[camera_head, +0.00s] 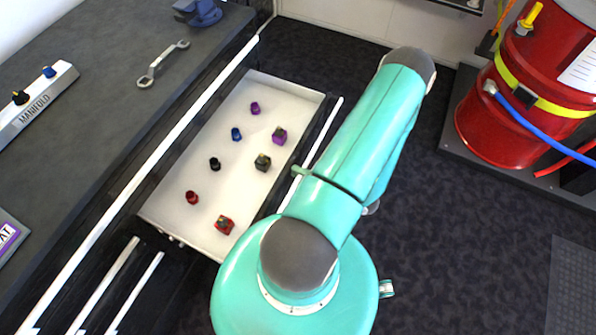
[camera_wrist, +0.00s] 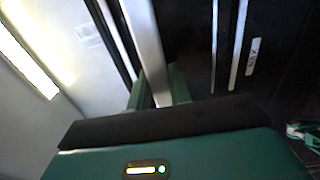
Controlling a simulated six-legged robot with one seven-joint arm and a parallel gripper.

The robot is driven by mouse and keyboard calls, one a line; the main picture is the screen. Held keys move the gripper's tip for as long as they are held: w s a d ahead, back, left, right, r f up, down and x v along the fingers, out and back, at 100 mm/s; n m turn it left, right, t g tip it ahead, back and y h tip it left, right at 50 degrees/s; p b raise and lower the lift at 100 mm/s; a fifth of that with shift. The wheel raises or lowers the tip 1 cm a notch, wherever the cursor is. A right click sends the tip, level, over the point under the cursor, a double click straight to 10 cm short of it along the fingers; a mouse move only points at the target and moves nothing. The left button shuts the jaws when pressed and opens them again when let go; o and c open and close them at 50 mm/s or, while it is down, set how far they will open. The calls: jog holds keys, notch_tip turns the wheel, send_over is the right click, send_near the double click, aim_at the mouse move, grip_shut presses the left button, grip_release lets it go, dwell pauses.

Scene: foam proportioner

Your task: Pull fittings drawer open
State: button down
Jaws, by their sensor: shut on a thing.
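The fittings drawer (camera_head: 235,188) stands pulled out from the dark bench, its pale tray showing. Small purple, blue, black and red fittings lie inside it. A light bar handle (camera_head: 329,128) runs along its front and is partly hidden by my teal arm. In the wrist view the handle (camera_wrist: 146,42) runs down between the two green fingers of my gripper (camera_wrist: 158,92), which is shut on it. In the head view my arm hides most of the gripper.
The bench top (camera_head: 100,95) holds a wrench (camera_head: 162,63), a blue vise (camera_head: 197,12) and a manifold block (camera_head: 38,103). More closed drawer handles (camera_head: 105,285) lie at lower left. A red drum (camera_head: 520,100) with hoses stands at right. Dark floor (camera_head: 450,230) is clear between.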

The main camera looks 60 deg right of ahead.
jog(key=c, duration=1.3)
grip_release()
jog(key=shift+s, duration=0.1)
jog(key=s, duration=1.3)
jog(key=shift+s+d, duration=0.2)
jog(key=shift+s, duration=0.15)
